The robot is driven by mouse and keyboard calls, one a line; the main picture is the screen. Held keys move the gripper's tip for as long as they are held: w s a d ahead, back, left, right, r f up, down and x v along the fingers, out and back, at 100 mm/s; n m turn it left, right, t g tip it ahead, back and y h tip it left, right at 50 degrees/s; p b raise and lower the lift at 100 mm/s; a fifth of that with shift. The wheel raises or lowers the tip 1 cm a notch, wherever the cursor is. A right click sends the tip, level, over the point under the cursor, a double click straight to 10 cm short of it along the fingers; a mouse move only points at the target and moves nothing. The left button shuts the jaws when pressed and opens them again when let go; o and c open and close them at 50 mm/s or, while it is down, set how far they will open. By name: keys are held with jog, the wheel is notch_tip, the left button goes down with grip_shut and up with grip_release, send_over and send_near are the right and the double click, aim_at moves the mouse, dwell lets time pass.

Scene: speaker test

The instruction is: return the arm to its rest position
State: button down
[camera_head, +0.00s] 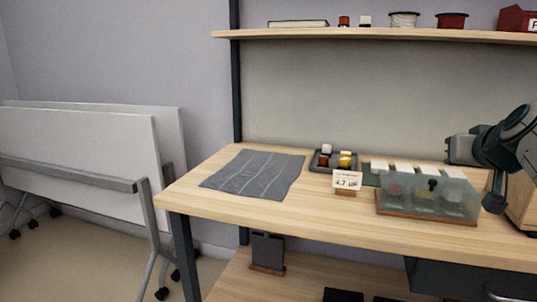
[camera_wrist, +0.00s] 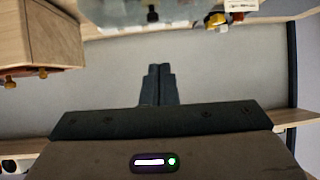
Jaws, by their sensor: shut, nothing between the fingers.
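My gripper (camera_wrist: 158,75) shows in the wrist view with its two dark fingers together and nothing between them. The plain back panel fills the view behind the fingers, and they touch nothing that I can see. In the head view my arm (camera_head: 515,135) shows at the right edge, dark and bent, above the right part of the workbench (camera_head: 290,222). It overlaps a wooden box (camera_head: 520,205) there, and part of the arm is cut off by the frame. The fingertips are not clear in the head view.
A clear container (camera_head: 440,195) stands just left of my arm. A card (camera_head: 347,180), a small tray (camera_head: 318,165) and a grey cloth (camera_head: 255,174) lie further left. A shelf (camera_head: 350,34) runs above. Folded white tables (camera_head: 80,150) stand left of the bench.

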jog(key=s+a+r+n+g+y+p, duration=0.1)
jog(key=s+a+g+y+p, duration=0.15)
jog(key=a+p, duration=0.8)
jog(key=s+a+r+n+g+y+p, duration=0.15)
jog(key=s+a+g+p, duration=0.25)
jog(key=a+p, duration=0.7)
jog(key=s+a+f+n+g+p, duration=0.1)
jog(key=s+a+g+p, duration=0.1)
jog(key=s+a+p, duration=0.3)
jog(key=shift+s+a+p, duration=0.3)
jog(key=shift+s+p, duration=0.3)
jog(key=shift+s, duration=0.6)
